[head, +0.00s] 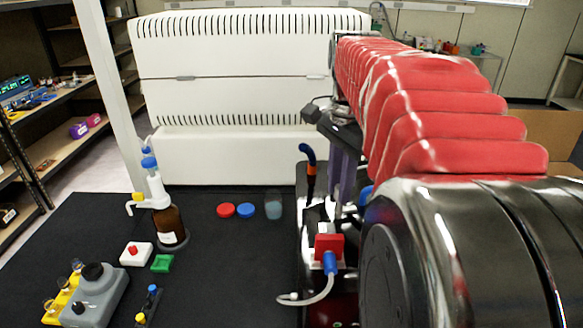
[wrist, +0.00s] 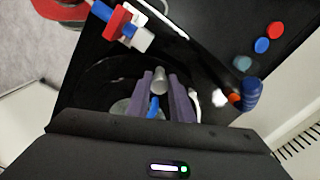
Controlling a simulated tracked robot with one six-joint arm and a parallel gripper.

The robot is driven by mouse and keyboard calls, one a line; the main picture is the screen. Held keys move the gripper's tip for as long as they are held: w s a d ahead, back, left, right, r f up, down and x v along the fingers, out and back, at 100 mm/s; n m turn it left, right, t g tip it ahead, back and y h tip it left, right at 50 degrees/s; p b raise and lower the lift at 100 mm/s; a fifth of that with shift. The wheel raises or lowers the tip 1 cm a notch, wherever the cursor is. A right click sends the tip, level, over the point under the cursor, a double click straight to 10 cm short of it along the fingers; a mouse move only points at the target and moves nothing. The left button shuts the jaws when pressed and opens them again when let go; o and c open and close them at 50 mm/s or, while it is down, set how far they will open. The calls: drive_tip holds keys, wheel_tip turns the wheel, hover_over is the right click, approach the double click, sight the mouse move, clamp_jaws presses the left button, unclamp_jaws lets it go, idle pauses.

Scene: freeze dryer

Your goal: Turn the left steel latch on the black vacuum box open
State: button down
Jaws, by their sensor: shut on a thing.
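The black vacuum box (wrist: 88,75) lies below my gripper in the wrist view; its dark top is partly hidden by the gripper body. In the head view only its left part shows beside my arm. My gripper (wrist: 162,77) has its two purple-grey fingers closed on either side of a steel latch (wrist: 159,82), which stands up between the fingertips. A blue part (wrist: 154,106) shows just below the latch. In the head view my gripper (head: 338,212) points down at the box, and the latch cannot be made out clearly there.
A red valve block (head: 329,243) with a blue fitting and white hose stands close in front of my gripper. A blue-and-orange handle (head: 308,168) rises behind it. Bottles and caps stand left on the black mat (head: 215,275). A white ribbed panel (head: 250,90) is behind.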

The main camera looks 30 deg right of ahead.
drive_tip(key=shift+w+d+n, duration=0.1)
drive_tip(key=shift+d+n, duration=0.15)
drive_tip(key=shift+n, duration=0.25)
drive_tip(key=n, duration=0.2)
drive_tip(key=shift+n, duration=0.3)
drive_tip(key=n, duration=1.4)
drive_tip(key=shift+n, duration=0.3)
drive_tip(key=c, duration=1.6)
unclamp_jaws()
drive_tip(key=shift+o, duration=0.2)
